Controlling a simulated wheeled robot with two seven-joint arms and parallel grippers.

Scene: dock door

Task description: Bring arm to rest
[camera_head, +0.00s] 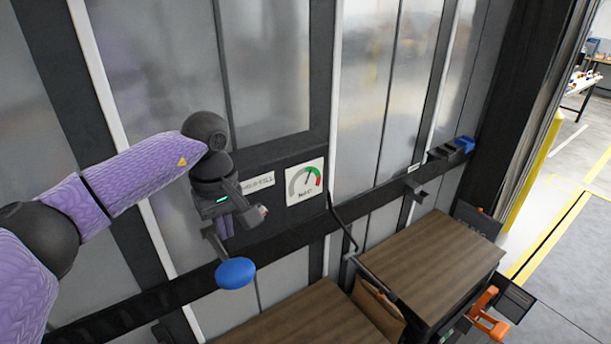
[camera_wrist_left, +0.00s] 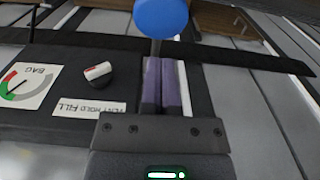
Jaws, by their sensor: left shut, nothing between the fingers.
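My left arm comes in from the left in the head view, reaching toward the wall panel. My left gripper (camera_head: 224,226) is shut and empty, its purple fingers pressed together in the left wrist view (camera_wrist_left: 166,88). A blue round knob (camera_head: 236,272) on a grey lever is just below the fingers. In the left wrist view the blue knob (camera_wrist_left: 160,17) lies just beyond the fingertips. I cannot tell whether the fingers touch the lever. My right gripper is not in view.
A gauge (camera_head: 305,182) with a green and red scale, a printed label (camera_head: 257,182) and a dark dial (camera_wrist_left: 98,73) are beside the gripper. A wood-topped cabinet (camera_head: 435,262) and an orange handle (camera_head: 487,315) stand at right. Open floor (camera_head: 570,280) lies beyond the yellow post (camera_head: 533,170).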

